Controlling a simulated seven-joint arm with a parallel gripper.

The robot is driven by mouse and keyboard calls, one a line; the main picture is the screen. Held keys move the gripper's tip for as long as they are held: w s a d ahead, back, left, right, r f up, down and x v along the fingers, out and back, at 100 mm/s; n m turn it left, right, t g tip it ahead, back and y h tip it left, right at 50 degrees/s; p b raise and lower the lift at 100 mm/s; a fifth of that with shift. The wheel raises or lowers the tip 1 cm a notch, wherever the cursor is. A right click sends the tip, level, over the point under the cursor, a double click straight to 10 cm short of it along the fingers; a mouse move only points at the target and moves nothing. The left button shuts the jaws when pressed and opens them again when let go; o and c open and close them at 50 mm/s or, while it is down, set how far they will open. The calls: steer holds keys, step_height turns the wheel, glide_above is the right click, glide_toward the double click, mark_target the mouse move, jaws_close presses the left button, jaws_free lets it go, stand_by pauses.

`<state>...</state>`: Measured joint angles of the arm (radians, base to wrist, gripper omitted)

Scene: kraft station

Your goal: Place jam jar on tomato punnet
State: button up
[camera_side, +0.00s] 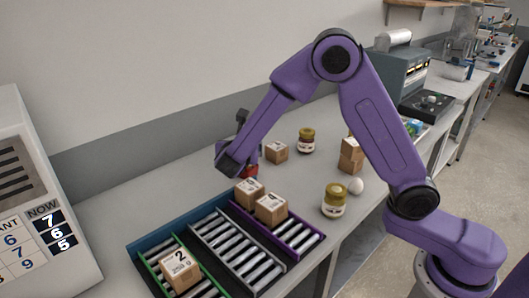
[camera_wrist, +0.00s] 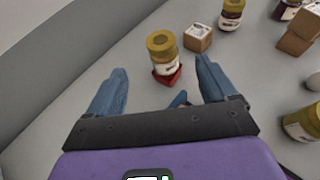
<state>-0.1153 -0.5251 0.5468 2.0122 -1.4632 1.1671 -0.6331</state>
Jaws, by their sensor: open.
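A jam jar (camera_wrist: 162,53) with a yellow lid and pale label stands upright in the wrist view. My gripper (camera_wrist: 162,66) is open, with blue fingers spread left and right. The jar is beyond the fingertips, between their lines, and nothing is visibly gripped. In the side view my gripper (camera_side: 237,163) is low over the bench behind the roller trays.
Two other yellow-lidded jars (camera_side: 306,140) (camera_side: 334,199) stand to the right, with a white egg (camera_side: 356,186), a carton (camera_side: 276,152) and stacked cartons (camera_side: 350,156). Roller lanes (camera_side: 233,246) holding cartons are in front. A display unit (camera_side: 35,200) stands at left. The wall is behind.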

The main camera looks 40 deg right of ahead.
steer(key=s+d+m+g+y, duration=0.2)
steer(key=s+m+g+y, duration=0.2)
steer(key=s, duration=1.4)
steer(key=s+d+m+g+y, duration=0.2)
steer(key=s+m+g+y, duration=0.3)
steer(key=s+m, duration=0.5)
steer(key=s+y, duration=0.1)
steer(key=s, duration=0.8)
steer(key=shift+s+r, duration=0.15)
steer(key=shift+s, duration=0.1)
